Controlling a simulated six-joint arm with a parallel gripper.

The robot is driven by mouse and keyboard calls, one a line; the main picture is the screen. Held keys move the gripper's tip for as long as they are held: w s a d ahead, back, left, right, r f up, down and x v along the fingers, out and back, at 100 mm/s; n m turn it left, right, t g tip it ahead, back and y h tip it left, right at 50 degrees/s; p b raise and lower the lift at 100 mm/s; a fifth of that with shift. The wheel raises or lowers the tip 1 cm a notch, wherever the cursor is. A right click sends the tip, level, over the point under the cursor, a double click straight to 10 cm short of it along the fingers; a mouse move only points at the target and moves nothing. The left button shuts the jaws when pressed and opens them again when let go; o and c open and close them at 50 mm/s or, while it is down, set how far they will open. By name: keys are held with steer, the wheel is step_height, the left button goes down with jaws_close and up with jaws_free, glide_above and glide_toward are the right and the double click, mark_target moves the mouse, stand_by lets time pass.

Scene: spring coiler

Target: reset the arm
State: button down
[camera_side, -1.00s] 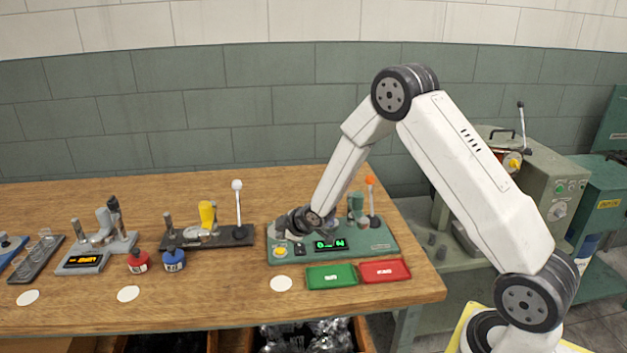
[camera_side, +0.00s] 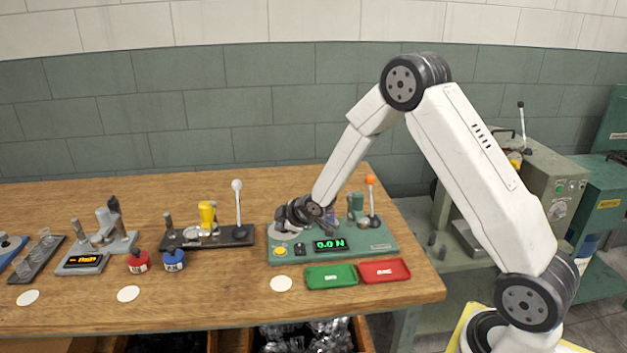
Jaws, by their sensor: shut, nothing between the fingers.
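My gripper (camera_side: 329,217) is low over the green tester (camera_side: 375,241) with the lit display, at the right part of the bench. It is small and partly hidden by my dark wrist. It looks shut, with nothing seen in it. The display (camera_side: 331,244) reads 0.0 N. The tester has an orange-knobbed lever (camera_side: 370,181), upright, and a yellow button (camera_side: 281,251). I cannot tell if the fingers touch the tester.
A green tray (camera_side: 331,277) and a red tray (camera_side: 384,271) lie in front of the tester. A black fixture with a white-knobbed lever (camera_side: 237,187) stands to the left. The air above the bench is clear.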

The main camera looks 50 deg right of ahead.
steer(key=s+a+r+m+g, duration=0.2)
steer(key=s+a, duration=0.1)
steer(key=s, duration=0.5)
steer(key=s+a+r+m+g, duration=0.2)
steer(key=s+a+m, duration=0.1)
steer(key=s, duration=0.6)
steer(key=s+a+r+m+g, duration=0.1)
steer(key=s+a+m+g, duration=0.1)
steer(key=s, duration=0.7)
steer(key=shift+a+r+m+g, duration=0.3)
steer(key=shift+a+r+m, duration=0.1)
steer(key=shift+a+m, duration=0.25)
